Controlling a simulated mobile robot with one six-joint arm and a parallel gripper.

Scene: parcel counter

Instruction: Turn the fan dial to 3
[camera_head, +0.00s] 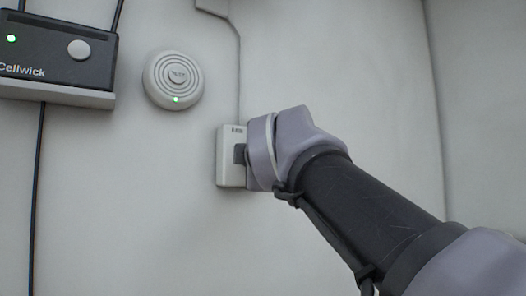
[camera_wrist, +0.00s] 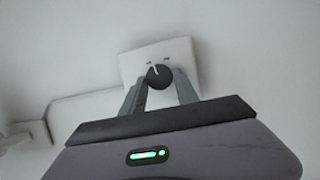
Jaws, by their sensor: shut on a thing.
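The fan dial is a round dark knob (camera_wrist: 158,76) with a pale pointer line, on a white wall plate (camera_wrist: 135,66) in the wrist view. The pointer points up and slightly left in that view. Small marks beside it are too blurred to read. My gripper (camera_wrist: 159,82) is shut on the knob, one grey finger at each side. In the head view the plate (camera_head: 226,158) is on the wall, and my wrist hides the knob and much of the plate. My gripper (camera_head: 240,153) shows there only as a dark piece against the plate.
A round white device (camera_head: 173,80) with a green light is on the wall left of the plate. A dark box (camera_head: 55,52) marked Cellwick hangs further left, with a black cable below it. A thin conduit (camera_head: 239,70) runs up from the plate. Bare wall lies to the right.

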